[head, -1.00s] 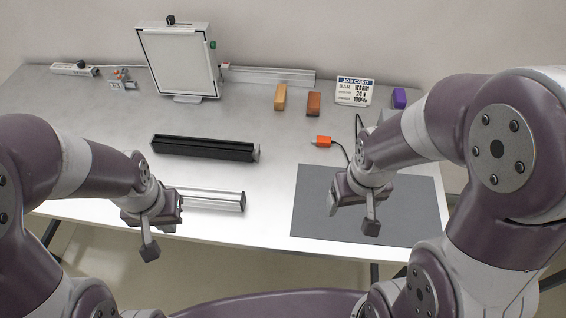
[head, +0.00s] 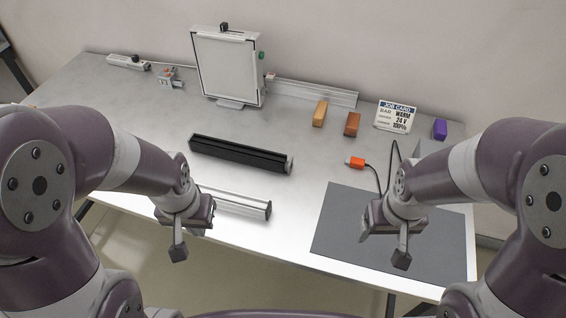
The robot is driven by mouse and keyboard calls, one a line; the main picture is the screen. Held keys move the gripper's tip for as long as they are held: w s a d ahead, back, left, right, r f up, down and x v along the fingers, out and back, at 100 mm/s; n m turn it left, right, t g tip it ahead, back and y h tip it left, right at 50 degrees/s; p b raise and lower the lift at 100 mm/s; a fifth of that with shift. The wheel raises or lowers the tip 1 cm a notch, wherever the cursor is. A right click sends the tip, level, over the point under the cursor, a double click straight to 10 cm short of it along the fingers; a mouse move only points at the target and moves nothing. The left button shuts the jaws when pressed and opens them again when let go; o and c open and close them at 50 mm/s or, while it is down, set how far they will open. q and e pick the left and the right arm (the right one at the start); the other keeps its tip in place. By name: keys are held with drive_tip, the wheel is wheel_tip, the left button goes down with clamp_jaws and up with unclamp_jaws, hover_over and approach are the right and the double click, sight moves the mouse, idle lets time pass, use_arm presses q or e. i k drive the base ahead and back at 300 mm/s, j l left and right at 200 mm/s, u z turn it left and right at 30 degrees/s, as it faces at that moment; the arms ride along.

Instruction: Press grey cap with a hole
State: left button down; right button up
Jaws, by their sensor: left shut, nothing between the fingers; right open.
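A black bar (head: 238,154) lies on the table's middle, with a grey end piece (head: 289,165) at its right end. A silver bar (head: 236,202) lies nearer the front, with a grey end (head: 267,210); its left part is hidden behind my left gripper. I cannot make out a hole in either end piece. My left gripper (head: 179,250) is shut and empty by the table's front edge, left of the silver bar's visible end. My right gripper (head: 400,257) is open and empty over the dark grey mat (head: 343,217). Neither visibly touches an end piece.
A white-panelled frame (head: 227,70) stands at the back, beside a metal rail (head: 315,93). Orange (head: 320,113), brown (head: 352,124) and purple (head: 439,129) blocks and a job card (head: 396,116) stand right of it. An orange connector (head: 355,162) with a black cable lies behind the mat.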

sight(290, 166)
drive_tip(key=i+j+z, duration=0.15)
drive_tip(key=j, duration=0.2)
drive_tip(key=i+j+z, duration=0.1)
drive_tip(key=j, duration=0.3)
drive_tip(key=i+j+z, duration=0.15)
drive_tip(key=j, duration=0.25)
drive_tip(key=j+z, duration=0.1)
drive_tip(key=j, duration=0.3)
